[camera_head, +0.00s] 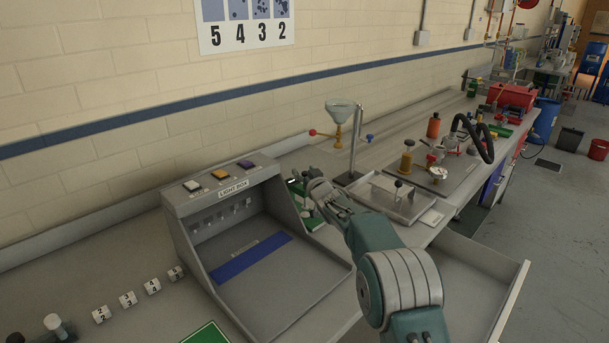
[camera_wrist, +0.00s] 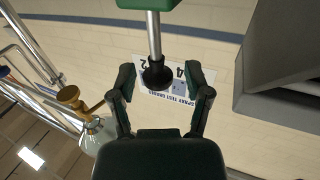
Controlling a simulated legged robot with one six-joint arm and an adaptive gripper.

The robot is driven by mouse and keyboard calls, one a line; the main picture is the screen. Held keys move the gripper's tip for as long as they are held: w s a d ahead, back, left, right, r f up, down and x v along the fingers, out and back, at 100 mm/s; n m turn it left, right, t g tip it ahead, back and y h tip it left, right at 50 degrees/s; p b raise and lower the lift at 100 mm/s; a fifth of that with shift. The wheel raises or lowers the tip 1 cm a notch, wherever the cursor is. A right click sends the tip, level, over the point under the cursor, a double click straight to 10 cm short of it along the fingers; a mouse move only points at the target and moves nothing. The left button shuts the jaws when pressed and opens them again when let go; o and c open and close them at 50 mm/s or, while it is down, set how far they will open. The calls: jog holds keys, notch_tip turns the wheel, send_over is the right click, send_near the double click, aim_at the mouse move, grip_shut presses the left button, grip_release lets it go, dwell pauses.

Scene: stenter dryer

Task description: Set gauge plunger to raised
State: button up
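A metal shaft (camera_wrist: 154,34) ends in a black knob (camera_wrist: 157,73) in the wrist view; it looks like the gauge plunger. The shaft comes out of a green body (camera_wrist: 150,4) cut off at the frame's top. My gripper (camera_wrist: 163,78) is open, with one finger on each side of the knob and a visible gap on both sides. In the head view, my gripper (camera_head: 320,190) is just right of the light box, beside a green object (camera_head: 309,219). The arm hides part of that object, and the plunger is hard to make out there.
The light box (camera_head: 255,215) stands close left of my gripper. A funnel on a stand (camera_head: 342,112) is behind it. A metal tray (camera_head: 398,196) and several bottles and fittings are to the right. An open drawer (camera_head: 480,280) juts out at the front right.

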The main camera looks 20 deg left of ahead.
jog(key=shift+d+f, duration=0.1)
jog(key=v, duration=1.1)
jog(key=shift+s+d, duration=0.15)
jog(key=shift+s, duration=0.2)
jog(key=s+d+r+m+g+h, duration=0.1)
jog(key=s+d+r+m+h, duration=0.2)
jog(key=d, duration=0.4)
jog(key=s+d+r+h, duration=0.3)
jog(key=s+d, duration=0.3)
jog(key=d, duration=0.1)
jog(key=s+d+r+m+g+h, duration=0.1)
jog(key=s+d+r+m+h, duration=0.2)
jog(key=d, duration=0.4)
jog(key=s+d+f+g, duration=0.1)
jog(key=s+d+g, duration=0.1)
jog(key=s, duration=0.8)
jog(key=s+d+f+m+g+h, duration=0.1)
jog(key=s+d, duration=0.3)
jog(key=s, duration=0.7)
jog(key=s+d+f+g, duration=0.3)
jog(key=s+d, duration=0.1)
jog(key=s, duration=0.6)
jog(key=shift+s+f+g+h, duration=0.15)
jog(key=shift+f+g+h, duration=0.1)
jog(key=shift+g+h, duration=0.15)
